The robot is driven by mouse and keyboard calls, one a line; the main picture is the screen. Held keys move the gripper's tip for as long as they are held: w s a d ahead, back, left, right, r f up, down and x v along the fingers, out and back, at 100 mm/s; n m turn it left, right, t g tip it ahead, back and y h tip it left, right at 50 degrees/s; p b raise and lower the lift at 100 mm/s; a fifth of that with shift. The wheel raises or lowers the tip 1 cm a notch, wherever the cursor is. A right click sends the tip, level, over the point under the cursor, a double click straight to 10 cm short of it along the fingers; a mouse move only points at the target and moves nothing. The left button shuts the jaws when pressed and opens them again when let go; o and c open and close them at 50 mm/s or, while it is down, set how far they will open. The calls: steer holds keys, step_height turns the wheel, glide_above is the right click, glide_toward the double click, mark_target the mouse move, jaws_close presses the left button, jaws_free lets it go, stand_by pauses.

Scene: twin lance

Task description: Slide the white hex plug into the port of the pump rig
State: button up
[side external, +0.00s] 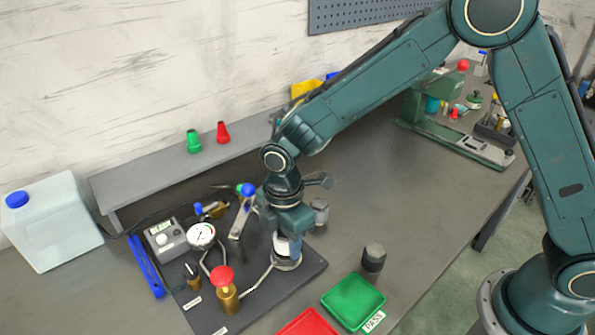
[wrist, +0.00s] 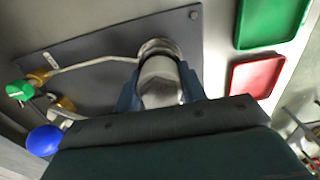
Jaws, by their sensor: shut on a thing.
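My gripper (side external: 287,226) points down over the right part of the pump rig and is shut on the white hex plug (side external: 289,244). In the wrist view the plug (wrist: 160,82) sits between the two fingers of my gripper (wrist: 160,90). The port (side external: 287,263) of the pump rig is a round metal collar right below the plug. The port's rim (wrist: 160,46) also shows just beyond the plug in the wrist view. The plug's lower end is at the collar; I cannot tell how deep it is. The pump rig's dark base plate (side external: 258,296) lies on the bench.
A gauge (side external: 202,235), a red-knobbed valve (side external: 223,277) and a blue-tipped lever (side external: 246,190) stand left of my gripper. A grey cylinder (side external: 320,211) stands close at right. A green tray (side external: 353,298), a red tray (side external: 308,324) and a dark cylinder (side external: 373,258) are at front right.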

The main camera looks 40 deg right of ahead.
steer(key=shift+f, duration=0.1)
steer(key=o, duration=1.2)
steer(key=shift+o, duration=0.2)
step_height(320, 180, up, 14)
stand_by(0.3)
